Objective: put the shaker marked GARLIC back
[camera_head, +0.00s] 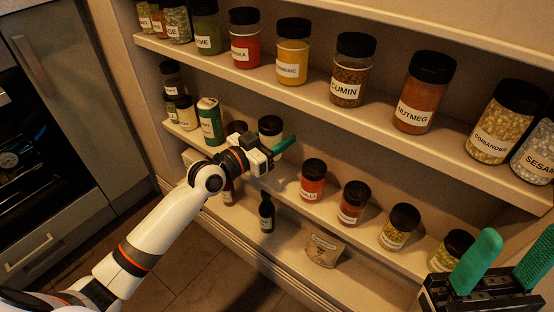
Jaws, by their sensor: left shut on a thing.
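My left gripper (278,148) reaches in from the left to the middle shelf. It is shut on a shaker with a black lid and pale contents (270,127), which shows just behind its green finger. The gripper covers the lower part of this shaker, so I cannot read its label, and I cannot tell whether it touches the shelf. No label reading GARLIC is legible elsewhere. My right gripper (505,260) is at the bottom right corner, its two green fingers apart and nothing between them.
The upper shelf (385,125) holds a row of jars, including CUMIN (351,70) and NUTMEG (424,92). Red and yellowish jars stand right of my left gripper, with bare shelf between. A dark bottle (266,213) and a paper pouch (325,249) stand lower down.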

